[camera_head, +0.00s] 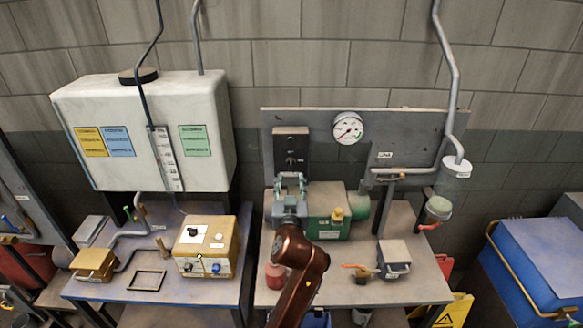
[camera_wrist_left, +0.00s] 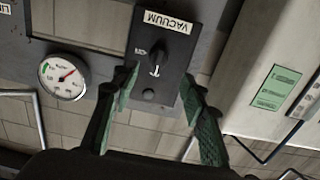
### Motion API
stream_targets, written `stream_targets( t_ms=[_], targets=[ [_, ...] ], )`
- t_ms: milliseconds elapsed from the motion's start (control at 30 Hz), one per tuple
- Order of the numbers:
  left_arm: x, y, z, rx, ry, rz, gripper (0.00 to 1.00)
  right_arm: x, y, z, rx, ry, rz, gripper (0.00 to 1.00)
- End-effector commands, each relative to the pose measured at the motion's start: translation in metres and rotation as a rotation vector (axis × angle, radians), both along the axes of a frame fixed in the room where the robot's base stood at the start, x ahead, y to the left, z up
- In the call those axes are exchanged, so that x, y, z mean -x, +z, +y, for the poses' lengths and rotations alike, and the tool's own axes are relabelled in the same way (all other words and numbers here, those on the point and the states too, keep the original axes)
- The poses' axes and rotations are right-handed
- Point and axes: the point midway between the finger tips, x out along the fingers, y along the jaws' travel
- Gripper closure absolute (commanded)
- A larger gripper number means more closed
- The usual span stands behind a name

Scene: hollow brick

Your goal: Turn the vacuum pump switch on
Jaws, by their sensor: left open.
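The vacuum switch is a dark box (camera_head: 291,143) with a black rotary knob (camera_head: 291,161) on the grey back panel. In the left wrist view the box (camera_wrist_left: 150,78) appears upside down with a VACUUM label, and its knob (camera_wrist_left: 156,51) shows clearly. My left gripper (camera_head: 290,182) is open, just in front of the lower part of the box. In the wrist view its green-padded fingers (camera_wrist_left: 160,88) are spread on either side of the box, with nothing between the pads. I cannot tell the exact gap to the knob. My right gripper is not in view.
A round gauge (camera_head: 349,128) is right of the switch on the panel (camera_head: 400,130). A green pump (camera_head: 326,208) stands on the bench below, partly hidden by my arm. A white tank (camera_head: 150,120) hangs at left. A grey pipe (camera_head: 450,80) runs down at right.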

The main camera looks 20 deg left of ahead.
Motion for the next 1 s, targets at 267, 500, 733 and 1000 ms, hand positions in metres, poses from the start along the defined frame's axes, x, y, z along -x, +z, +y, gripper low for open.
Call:
stream_targets(
  t_ms=[267,500,733,1000],
  targets=[
    [-0.033,0.006,0.007,-0.004,0.000,-0.008,0.60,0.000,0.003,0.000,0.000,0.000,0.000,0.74],
    [-0.065,0.005,0.016,-0.004,0.000,-0.007,0.60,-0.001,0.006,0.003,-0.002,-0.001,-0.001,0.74],
    [-0.075,0.004,0.020,-0.001,0.000,-0.007,0.60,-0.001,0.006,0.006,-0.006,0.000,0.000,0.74],
    [-0.075,0.004,0.020,-0.001,-0.001,-0.007,0.65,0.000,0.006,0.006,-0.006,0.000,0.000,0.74]
  ],
)
